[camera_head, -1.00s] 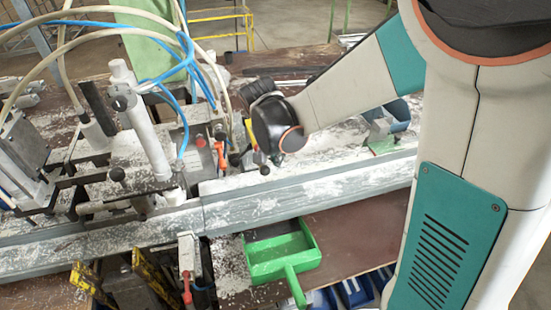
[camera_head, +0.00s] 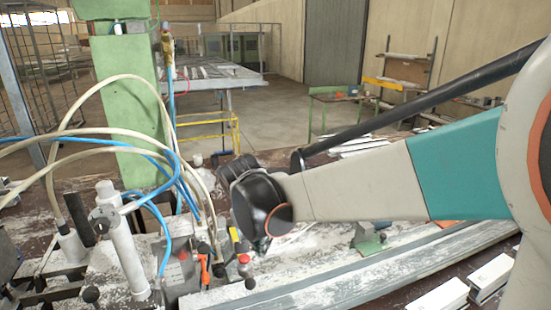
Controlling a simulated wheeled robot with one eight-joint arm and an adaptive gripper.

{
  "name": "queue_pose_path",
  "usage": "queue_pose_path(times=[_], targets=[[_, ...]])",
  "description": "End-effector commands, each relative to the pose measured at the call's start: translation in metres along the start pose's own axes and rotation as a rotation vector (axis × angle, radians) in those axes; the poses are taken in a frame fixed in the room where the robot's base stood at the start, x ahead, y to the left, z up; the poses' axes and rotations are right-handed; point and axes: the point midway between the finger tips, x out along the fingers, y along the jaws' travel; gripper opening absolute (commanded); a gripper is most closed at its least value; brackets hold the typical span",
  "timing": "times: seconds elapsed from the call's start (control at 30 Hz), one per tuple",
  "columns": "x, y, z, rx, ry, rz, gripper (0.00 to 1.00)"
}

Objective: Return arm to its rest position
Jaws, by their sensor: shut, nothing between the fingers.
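My arm reaches in from the right edge of the head view, with a pale link and a teal section. It ends in a black wrist joint with an orange ring, above the clamp bench. My gripper's fingers cannot be made out beyond this joint. The clamp unit (camera_head: 128,240) stands below and left of the wrist, with a white upright cylinder. The pale profile (camera_head: 330,285) lies along the bench, running to the right under my arm. My wrist appears above the profile and apart from it.
Blue and cream hoses (camera_head: 178,165) loop left of my wrist beside a green column (camera_head: 135,100). A red knob (camera_head: 243,258) stands just below the wrist. White blocks (camera_head: 440,297) lie at the lower right. Open floor (camera_head: 290,115) lies beyond the bench.

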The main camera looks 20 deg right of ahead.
Motion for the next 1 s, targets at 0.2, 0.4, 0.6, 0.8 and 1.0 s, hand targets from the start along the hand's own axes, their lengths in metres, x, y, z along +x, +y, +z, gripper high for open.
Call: queue_pose_path(times=[0.2,0.4,0.6,0.8,1.0], targets=[[-0.010,0.038,0.018,-0.149,0.015,-0.087,0.00],[-0.015,0.070,0.036,-0.297,0.051,-0.169,0.00],[-0.014,0.099,0.059,-0.438,0.106,-0.243,0.00],[-0.006,0.125,0.082,-0.572,0.180,-0.303,0.00],[0.003,0.142,0.101,-0.673,0.249,-0.340,0.00]])
